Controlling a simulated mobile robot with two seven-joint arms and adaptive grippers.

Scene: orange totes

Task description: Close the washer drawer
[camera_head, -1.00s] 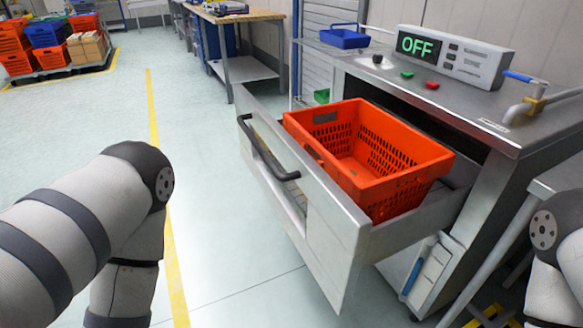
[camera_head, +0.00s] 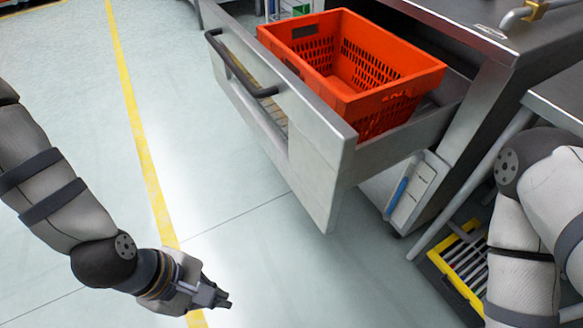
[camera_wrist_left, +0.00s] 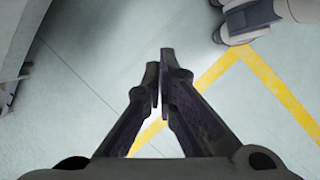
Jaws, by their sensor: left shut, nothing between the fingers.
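The washer drawer (camera_head: 310,152) is pulled out of the steel washer and has a dark bar handle (camera_head: 238,68) on its front. An orange tote (camera_head: 370,100) sits in the drawer. My left gripper (camera_head: 226,300) is shut and empty, low over the floor in front of the drawer and apart from it. In the left wrist view its fingers (camera_wrist_left: 159,85) are together with bare floor beyond. My right arm is at the right edge of the head view, but its gripper is out of sight.
The steel washer top (camera_head: 480,30) is at the upper right, with a side table (camera_head: 560,95) beside it. A yellow-edged floor grate (camera_head: 462,265) lies near my right arm. The floor left of the drawer is clear, with a yellow line (camera_head: 135,120).

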